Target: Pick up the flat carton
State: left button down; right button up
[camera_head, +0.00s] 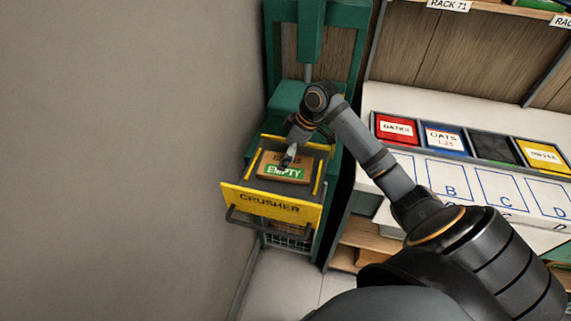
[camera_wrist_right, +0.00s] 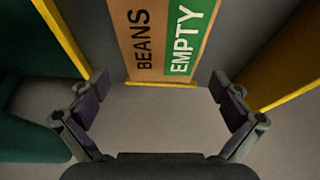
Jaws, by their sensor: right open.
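The flat carton (camera_head: 264,170) is brown with a green "EMPTY" label and lies in the open yellow crusher drawer (camera_head: 268,203). In the right wrist view the carton (camera_wrist_right: 143,52) shows its "BEANS" and "EMPTY" lettering, with its upper part cut off by the picture's top edge. My right gripper (camera_head: 288,160) is over the carton and covers a little of it. In the wrist view my right gripper (camera_wrist_right: 160,86) is open, with its fingers spread wider than the carton and nothing between them. My left gripper is out of view.
Yellow drawer walls (camera_wrist_right: 285,88) stand on both sides of the carton. The green crusher frame (camera_head: 345,45) rises behind the drawer. A grey wall (camera_head: 120,150) is at left. At right, a white counter (camera_head: 405,105) holds several coloured, labelled bins.

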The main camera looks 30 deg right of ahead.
aim_at(280, 159)
jog(key=x, duration=0.4)
jog(key=shift+a, duration=0.2)
jog(key=shift+w+f, duration=0.1)
jog(key=shift+f, duration=0.05)
jog(key=shift+c, duration=1.3)
jog(key=c, duration=0.8)
jog(key=shift+r+p, duration=0.45)
jog(key=shift+p, duration=0.25)
jog(key=shift+c, duration=0.2)
jog(key=r+p, duration=0.1)
jog(key=p, duration=0.1)
jog(key=r+p, duration=0.1)
jog(key=r, duration=0.1)
jog(key=r+p, duration=0.1)
jog(key=p, duration=0.1)
jog(key=shift+s+r+p, duration=0.15)
jog(key=shift+s+p, duration=0.15)
jog(key=shift+p, duration=0.05)
jog(key=s+a+r+p, duration=0.1)
jog(key=s+r+p, duration=0.6)
jog(key=s+p, duration=0.6)
jog(key=shift+s+a+r+p, duration=0.25)
jog(key=shift+r+p, duration=0.15)
jog(key=shift+p, duration=1.25)
